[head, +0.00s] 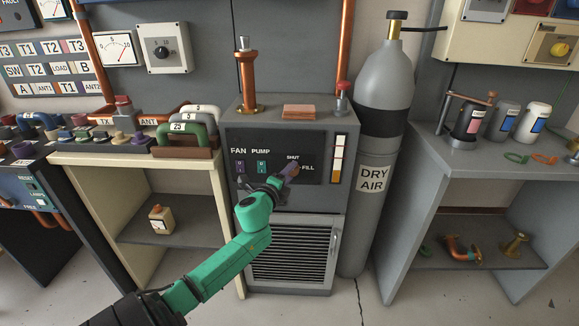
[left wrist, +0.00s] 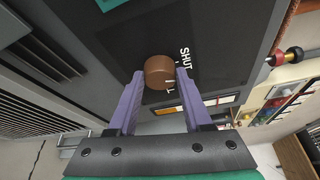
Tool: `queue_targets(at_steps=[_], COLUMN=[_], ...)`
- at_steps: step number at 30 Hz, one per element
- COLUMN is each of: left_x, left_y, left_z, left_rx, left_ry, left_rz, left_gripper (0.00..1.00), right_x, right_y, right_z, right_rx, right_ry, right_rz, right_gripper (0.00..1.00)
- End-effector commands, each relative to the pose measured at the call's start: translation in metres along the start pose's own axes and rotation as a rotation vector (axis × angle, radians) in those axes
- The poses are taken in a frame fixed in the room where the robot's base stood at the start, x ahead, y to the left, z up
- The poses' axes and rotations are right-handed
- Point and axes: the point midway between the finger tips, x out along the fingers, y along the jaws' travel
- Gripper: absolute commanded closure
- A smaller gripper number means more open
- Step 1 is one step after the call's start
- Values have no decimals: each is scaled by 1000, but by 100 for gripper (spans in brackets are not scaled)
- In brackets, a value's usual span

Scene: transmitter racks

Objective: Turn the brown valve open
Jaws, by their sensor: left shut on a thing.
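The brown valve (left wrist: 158,72) is a round knob on the dark front panel of a grey cabinet (head: 243,192), by the words SHUT and FILL. In the left wrist view it sits between the two purple fingers of my left gripper (left wrist: 160,78), near their tips. My left gripper is shut on it. In the head view my green left arm reaches up to the panel, and the left gripper (head: 289,171) hides most of the valve. The exact turn of the valve is hard to read. My right gripper does not show.
A grey DRY AIR cylinder (head: 384,85) stands right of the cabinet. FAN and PUMP switches (head: 251,167) are left of the valve. A beige bench (head: 80,158) with handled blocks is at left, and a grey bench (head: 480,170) at right.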

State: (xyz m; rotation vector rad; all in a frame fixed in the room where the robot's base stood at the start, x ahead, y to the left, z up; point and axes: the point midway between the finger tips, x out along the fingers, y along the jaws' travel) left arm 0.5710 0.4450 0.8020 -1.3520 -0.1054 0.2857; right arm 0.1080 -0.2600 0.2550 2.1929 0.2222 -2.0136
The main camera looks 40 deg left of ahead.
Motion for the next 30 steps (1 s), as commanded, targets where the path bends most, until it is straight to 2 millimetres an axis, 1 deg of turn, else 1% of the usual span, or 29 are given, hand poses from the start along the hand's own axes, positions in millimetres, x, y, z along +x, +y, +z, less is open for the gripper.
queue_targets(at_steps=[1,6,21,30], left_x=[-1,-1,0,1], left_y=[-8,-11,-15,-15], left_z=[1,2,0,-2], left_rx=[36,184,623,884], left_ry=[2,2,2,1], left_rz=[19,79,260,368], left_gripper=[100,100,100,100], right_x=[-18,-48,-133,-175], right_y=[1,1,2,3], right_z=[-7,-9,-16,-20], right_rx=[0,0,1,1], right_ry=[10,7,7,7], right_rz=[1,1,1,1], right_gripper=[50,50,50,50])
